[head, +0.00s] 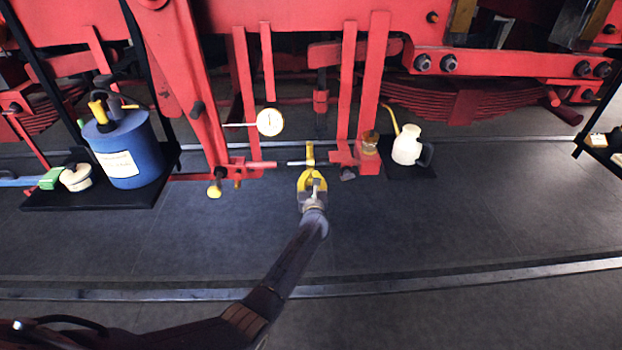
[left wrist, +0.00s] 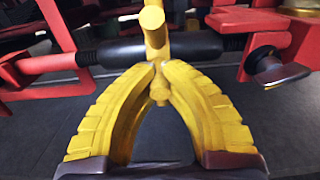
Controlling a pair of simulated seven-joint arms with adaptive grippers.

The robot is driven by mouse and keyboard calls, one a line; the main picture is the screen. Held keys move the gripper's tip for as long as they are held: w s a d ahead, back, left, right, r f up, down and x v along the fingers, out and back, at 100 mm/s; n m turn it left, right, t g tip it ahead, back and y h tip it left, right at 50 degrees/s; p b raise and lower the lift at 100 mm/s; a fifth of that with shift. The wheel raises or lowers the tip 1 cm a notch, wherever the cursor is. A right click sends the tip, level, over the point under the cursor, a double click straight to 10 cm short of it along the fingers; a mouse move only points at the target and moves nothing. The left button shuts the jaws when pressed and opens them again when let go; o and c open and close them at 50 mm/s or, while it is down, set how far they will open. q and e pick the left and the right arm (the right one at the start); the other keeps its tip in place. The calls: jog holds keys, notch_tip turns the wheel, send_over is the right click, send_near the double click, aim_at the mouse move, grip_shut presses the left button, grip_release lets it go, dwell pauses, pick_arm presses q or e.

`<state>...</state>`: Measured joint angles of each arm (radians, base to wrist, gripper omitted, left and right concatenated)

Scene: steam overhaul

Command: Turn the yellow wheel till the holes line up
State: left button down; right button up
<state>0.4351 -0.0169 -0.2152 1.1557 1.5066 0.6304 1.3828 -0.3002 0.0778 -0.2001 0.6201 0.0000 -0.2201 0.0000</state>
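The yellow wheel shows as a short yellow bar (head: 310,150) standing across a horizontal rod, in the middle of the head view. In the left wrist view, the yellow bar (left wrist: 153,22) crosses in front of a dark sleeve (left wrist: 120,53) on that rod. My left gripper (head: 311,174) reaches up from below. Its yellow fingertips (left wrist: 158,68) close together around the lower part of the bar, whose lower end shows between them. I cannot make out the holes that line up. My right gripper is in neither view.
A white dial (head: 270,121) hangs left of the bar. A red block with a brass cup (head: 369,143) and a cream oil can (head: 407,146) stand to the right. A blue can (head: 125,150) stands on a black tray at left. The floor in front is clear.

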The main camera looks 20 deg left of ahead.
aim_at(311, 162)
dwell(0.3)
pick_arm(q)
jog(key=shift+r, duration=1.35)
jog(key=shift+w+a+r, duration=0.1)
jog(key=shift+w+r, duration=0.15)
jog(key=shift+r, duration=0.3)
jog(key=shift+w+r, duration=0.2)
jog(key=shift+r, duration=0.35)
jog(key=shift+r, duration=0.1)
jog(key=shift+w+a+r, duration=0.15)
jog(key=shift+w+r, duration=0.1)
jog(key=shift+r, duration=0.05)
